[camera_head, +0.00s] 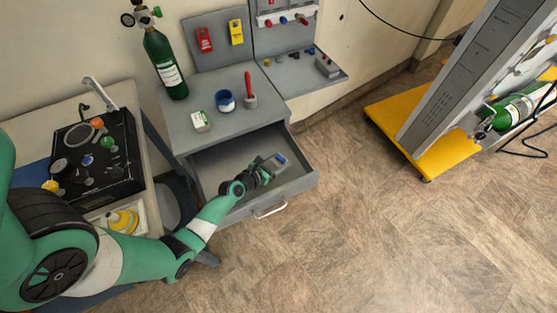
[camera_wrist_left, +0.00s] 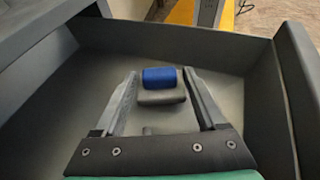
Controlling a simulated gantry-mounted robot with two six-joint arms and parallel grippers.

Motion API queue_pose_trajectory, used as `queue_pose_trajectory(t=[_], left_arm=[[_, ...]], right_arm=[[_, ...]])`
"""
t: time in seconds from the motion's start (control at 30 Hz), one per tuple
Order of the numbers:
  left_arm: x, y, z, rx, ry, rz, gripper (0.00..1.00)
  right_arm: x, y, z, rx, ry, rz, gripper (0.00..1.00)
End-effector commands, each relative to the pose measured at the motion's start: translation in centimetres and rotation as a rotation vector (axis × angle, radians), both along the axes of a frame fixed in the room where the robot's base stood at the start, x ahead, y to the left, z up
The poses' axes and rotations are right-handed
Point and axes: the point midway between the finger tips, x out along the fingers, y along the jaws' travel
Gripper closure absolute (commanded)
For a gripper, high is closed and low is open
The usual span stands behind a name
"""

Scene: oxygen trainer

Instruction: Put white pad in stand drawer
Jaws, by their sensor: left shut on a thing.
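The grey stand has its drawer (camera_head: 225,160) pulled open, with a handle on its front. My left gripper (camera_head: 268,168) reaches into the open drawer and is shut on a small pale grey block with a blue part (camera_head: 276,161). In the left wrist view my left gripper (camera_wrist_left: 160,85) has this blue part (camera_wrist_left: 160,77) and grey block between its fingertips, over the drawer floor (camera_wrist_left: 225,95). I cannot tell whether the block touches the floor. A small white pad-like thing with a green mark (camera_head: 201,121) lies on the stand's top. My right gripper is not in view.
A blue roll (camera_head: 225,101) and a red-handled tool in a holder (camera_head: 250,95) stand on the stand's top. A green oxygen cylinder (camera_head: 165,65) stands at its back left. The drawer walls (camera_wrist_left: 290,75) surround my gripper.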

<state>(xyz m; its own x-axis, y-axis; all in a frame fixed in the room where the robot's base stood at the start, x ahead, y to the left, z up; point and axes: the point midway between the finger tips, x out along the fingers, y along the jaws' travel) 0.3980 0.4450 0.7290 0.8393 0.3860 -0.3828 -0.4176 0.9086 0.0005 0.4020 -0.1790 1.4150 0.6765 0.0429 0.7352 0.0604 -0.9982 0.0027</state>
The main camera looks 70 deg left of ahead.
Motion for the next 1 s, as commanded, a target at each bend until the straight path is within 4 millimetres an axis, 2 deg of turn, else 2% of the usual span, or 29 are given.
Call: queue_pose_trajectory(t=[0.03,0.07,0.2,0.43,0.57,0.83,1.0], left_arm=[[0.0,0.0,0.1,0.0,-0.001,0.0,0.8],[0.0,0.0,0.1,0.0,0.0,0.0,0.23],[0.0,0.0,0.1,0.0,0.0,0.0,0.0],[0.0,0.0,0.2,0.0,0.0,0.0,0.0],[0.0,0.0,1.7,0.0,-0.002,0.001,0.0],[-5.5,-2.5,4.1,-0.004,0.002,0.004,0.0],[-8.6,-3.8,5.2,-0.003,0.001,0.004,0.0]], right_arm=[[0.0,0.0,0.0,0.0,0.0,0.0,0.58],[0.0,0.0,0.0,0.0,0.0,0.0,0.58],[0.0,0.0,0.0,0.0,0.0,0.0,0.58],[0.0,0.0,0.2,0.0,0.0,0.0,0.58],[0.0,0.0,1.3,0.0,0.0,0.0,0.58],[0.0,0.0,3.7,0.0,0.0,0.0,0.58],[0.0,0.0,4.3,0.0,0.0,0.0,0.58]])
